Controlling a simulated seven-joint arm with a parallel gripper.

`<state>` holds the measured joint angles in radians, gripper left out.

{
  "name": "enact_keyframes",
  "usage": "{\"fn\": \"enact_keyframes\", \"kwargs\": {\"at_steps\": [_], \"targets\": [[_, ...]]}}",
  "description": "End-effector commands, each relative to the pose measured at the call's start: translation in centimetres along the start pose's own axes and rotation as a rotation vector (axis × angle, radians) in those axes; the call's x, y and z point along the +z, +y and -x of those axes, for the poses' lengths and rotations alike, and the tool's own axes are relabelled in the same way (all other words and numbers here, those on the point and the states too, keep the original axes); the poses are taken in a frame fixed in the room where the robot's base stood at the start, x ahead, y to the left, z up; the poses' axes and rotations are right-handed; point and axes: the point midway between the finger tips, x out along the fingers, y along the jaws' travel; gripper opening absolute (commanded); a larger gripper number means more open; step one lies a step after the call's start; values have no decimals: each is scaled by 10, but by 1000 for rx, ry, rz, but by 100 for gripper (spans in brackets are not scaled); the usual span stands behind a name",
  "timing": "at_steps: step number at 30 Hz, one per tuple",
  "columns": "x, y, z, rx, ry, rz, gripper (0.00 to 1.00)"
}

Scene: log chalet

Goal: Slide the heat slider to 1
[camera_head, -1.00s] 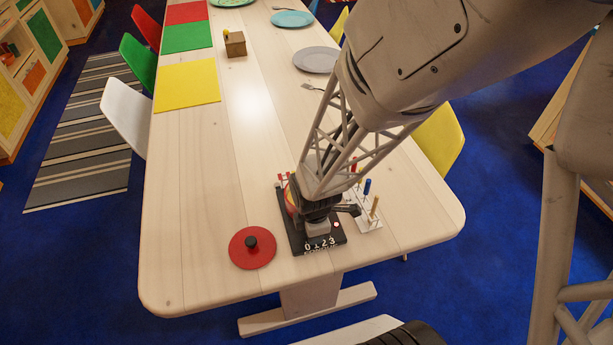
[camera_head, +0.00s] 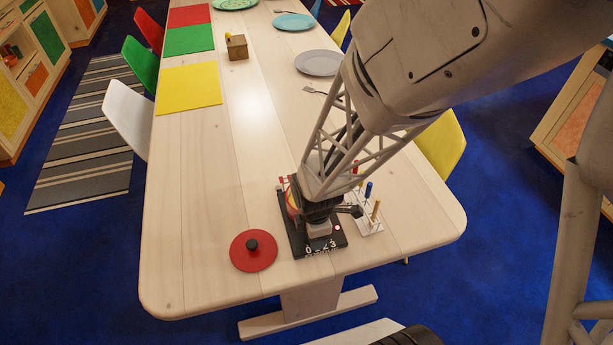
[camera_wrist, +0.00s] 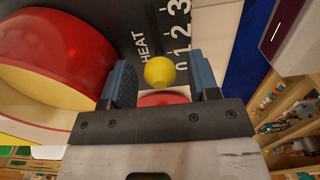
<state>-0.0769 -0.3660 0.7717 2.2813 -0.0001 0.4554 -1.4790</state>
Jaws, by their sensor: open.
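The black panel (camera_head: 297,240) lies near the table's front edge. In the wrist view its face (camera_wrist: 120,20) shows the word HEAT and the digits 0 to 3. A round yellow knob (camera_wrist: 159,72), apparently the heat slider, stands beside the digits, about level with 0. My gripper (camera_wrist: 163,82) is open, with one finger on each side of the knob; I cannot tell whether either touches it. In the head view my gripper (camera_head: 319,230) is over the panel and hides the knob.
A red pot with a yellow inside (camera_wrist: 50,55) is close left of my fingers in the wrist view. A red lid (camera_head: 253,262) lies left of the panel, and a white peg board (camera_head: 369,222) stands right.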

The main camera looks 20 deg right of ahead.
Motion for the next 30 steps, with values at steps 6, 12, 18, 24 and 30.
{"fn": "enact_keyframes", "kwargs": {"at_steps": [6,12,18,24,30], "targets": [[0,0,13,1,0,0,55],[0,1,25,3,0,0,55],[0,0,35,2,0,0,55],[0,0,46,1,0,0,55],[0,0,51,1,0,0,55]]}}
